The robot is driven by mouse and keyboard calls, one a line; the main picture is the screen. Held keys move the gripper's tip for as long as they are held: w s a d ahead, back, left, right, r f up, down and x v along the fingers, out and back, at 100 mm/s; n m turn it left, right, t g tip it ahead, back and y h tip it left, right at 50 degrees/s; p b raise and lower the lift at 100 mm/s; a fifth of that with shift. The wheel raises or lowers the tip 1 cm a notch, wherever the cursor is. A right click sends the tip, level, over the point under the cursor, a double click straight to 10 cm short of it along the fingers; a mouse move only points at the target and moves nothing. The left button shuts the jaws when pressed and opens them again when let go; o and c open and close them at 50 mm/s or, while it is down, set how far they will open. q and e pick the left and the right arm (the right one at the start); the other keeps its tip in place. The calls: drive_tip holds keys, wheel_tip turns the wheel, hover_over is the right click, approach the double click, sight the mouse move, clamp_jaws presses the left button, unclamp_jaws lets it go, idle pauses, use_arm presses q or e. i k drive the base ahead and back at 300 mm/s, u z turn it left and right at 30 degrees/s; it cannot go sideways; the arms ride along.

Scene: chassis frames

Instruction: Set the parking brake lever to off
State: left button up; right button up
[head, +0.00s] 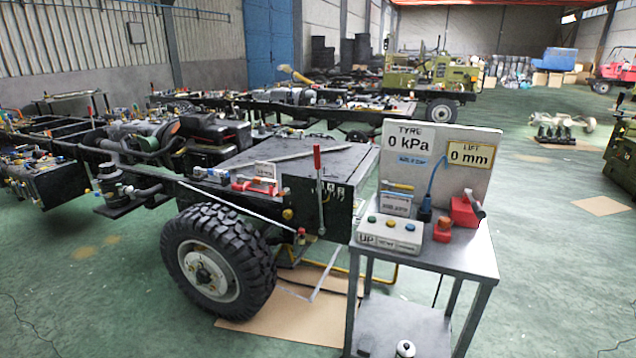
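An upright lever with a red grip (317,157) and a thin grey shaft stands at a black panel (343,205) on the end of the near chassis frame. It looks like the parking brake lever. Pale markings on the panel beside the shaft are too small to read, so I cannot tell which setting it is at. A long thin rod ends at a small red knob (301,232) lower on the panel. Neither of my grippers is in view, and nothing touches the lever.
A large tyre (218,262) is left of the panel. Green floor (560,270) is open at right.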

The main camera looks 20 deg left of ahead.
sight(322, 229)
drive_tip(key=u, duration=0.65)
drive_tip(key=i, duration=0.6)
drive_tip(key=u, duration=0.7)
drive_tip(key=i, duration=0.75)
drive_tip(key=z, duration=0.8)
drive_tip(key=i, duration=0.5)
drive_tip(key=z, duration=0.65)
